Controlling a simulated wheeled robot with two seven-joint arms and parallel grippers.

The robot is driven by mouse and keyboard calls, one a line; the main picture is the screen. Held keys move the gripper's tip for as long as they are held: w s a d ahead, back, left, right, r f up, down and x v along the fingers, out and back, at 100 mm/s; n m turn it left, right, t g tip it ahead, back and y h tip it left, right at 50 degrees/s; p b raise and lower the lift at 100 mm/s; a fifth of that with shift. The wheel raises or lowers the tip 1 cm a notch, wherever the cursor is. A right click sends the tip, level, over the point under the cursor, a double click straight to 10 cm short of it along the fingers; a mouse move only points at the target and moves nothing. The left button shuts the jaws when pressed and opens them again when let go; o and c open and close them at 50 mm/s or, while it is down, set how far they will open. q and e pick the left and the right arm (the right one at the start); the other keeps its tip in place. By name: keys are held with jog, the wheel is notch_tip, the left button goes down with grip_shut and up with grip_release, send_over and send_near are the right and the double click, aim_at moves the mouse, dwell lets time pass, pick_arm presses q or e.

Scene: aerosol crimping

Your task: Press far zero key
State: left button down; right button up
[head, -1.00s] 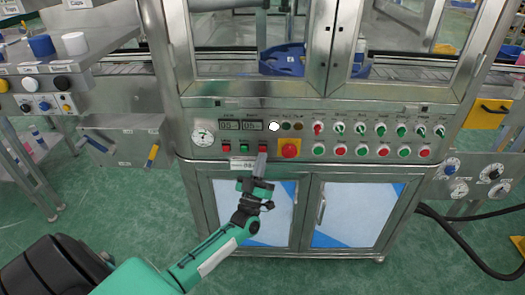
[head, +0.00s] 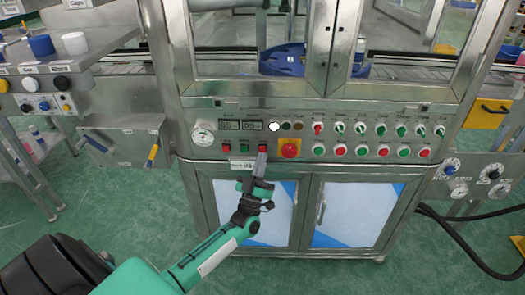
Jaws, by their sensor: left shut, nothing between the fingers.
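The control panel (head: 460,142) spans the front of the steel machine. Below its two small displays (head: 242,125) is a row of keys: a red key (head: 227,148) at left, a green key (head: 244,148) in the middle and a red key (head: 262,148) at right. The key labels are too small to read. My left gripper (head: 262,156) is shut and empty, its tip just below the right red key. I cannot tell whether the tip touches it. My right gripper is not in view.
A red emergency knob (head: 289,149) on a yellow plate is close to the right of my left gripper. A round gauge (head: 203,134) is at the panel's left. Several rotary switches and buttons fill the right side. Cabinet doors (head: 345,213) lie below.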

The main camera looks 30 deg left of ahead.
pick_arm(q)
jog(key=shift+w, duration=0.1)
jog(key=shift+w+a, duration=0.2)
jog(key=shift+w, duration=0.05)
jog(key=shift+w+a+b, duration=0.2)
jog(key=shift+w+b, duration=0.15)
dwell(0.8)
dwell(0.3)
jog(key=shift+s+d+p, duration=0.45)
jog(key=shift+s+p, duration=0.05)
jog(key=shift+s, duration=0.2)
jog(key=s+d, duration=0.1)
jog(key=s+p, duration=0.1)
jog(key=s, duration=0.1)
jog(key=s+d+p, duration=0.1)
jog(key=shift+s+d, duration=0.15)
jog(key=shift+d, duration=0.15)
